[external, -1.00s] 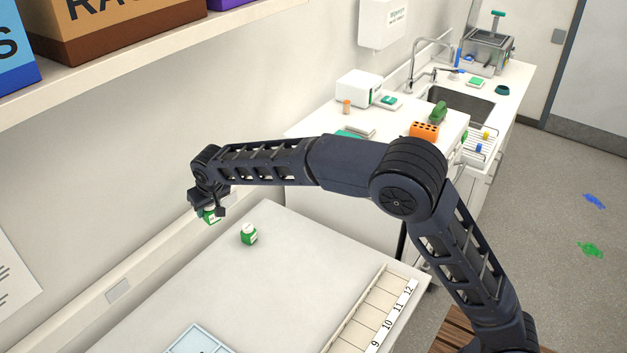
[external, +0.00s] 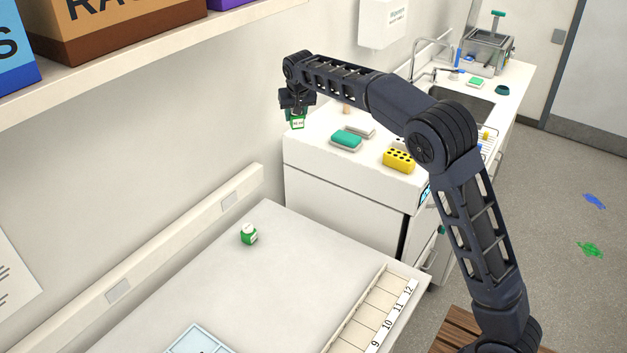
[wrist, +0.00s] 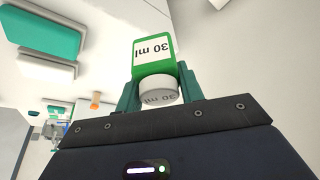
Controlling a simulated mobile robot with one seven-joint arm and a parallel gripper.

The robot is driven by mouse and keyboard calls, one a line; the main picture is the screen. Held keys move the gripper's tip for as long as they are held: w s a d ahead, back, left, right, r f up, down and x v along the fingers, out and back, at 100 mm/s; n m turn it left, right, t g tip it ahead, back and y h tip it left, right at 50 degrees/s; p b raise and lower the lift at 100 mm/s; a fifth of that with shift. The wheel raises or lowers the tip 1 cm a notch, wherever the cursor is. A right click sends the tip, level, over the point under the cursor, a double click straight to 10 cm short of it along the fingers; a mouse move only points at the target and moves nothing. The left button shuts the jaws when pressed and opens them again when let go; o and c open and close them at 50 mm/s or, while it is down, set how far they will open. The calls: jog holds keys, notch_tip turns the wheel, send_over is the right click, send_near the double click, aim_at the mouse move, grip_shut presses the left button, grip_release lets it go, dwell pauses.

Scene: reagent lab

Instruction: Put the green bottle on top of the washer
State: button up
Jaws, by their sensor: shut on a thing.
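My gripper (external: 297,110) is shut on a green bottle (external: 297,122) with a white label. In the wrist view the bottle (wrist: 153,50) reads "30 ml" and its white cap (wrist: 158,90) sits between my fingers (wrist: 160,93). The bottle hangs in the air near the left back corner of a white cabinet, which appears to be the washer (external: 330,172), with a small blue display at its right. I cannot tell the bottle's exact height over that top.
A teal sponge-like block (external: 346,139) and a yellow rack with holes (external: 399,160) stand on the white top. The near table (external: 300,250) has a numbered tray (external: 376,318) at its right. A shelf with boxes (external: 130,25) overhangs at upper left.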

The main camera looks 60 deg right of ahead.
jog(key=s+d+r+m+g, duration=0.15)
jog(key=s+d+r, duration=0.25)
jog(key=s+d, duration=0.45)
jog(key=s+d+r+m+h, duration=0.15)
jog(key=s+d+r, duration=0.3)
jog(key=d, duration=0.65)
jog(key=s+d+r+m+y, duration=0.15)
jog(key=s+d+r, duration=0.25)
jog(key=s+d, duration=0.45)
jog(key=shift+m+h, duration=0.35)
jog(key=shift+h, duration=0.25)
jog(key=f, duration=0.6)
jog(key=w+d+f, duration=0.1)
jog(key=f, duration=1.3)
jog(key=shift+w+d, duration=0.15)
jog(key=shift+d, duration=0.05)
jog(key=o, duration=1)
jog(key=shift+f, duration=0.1)
jog(key=shift+o, duration=0.2)
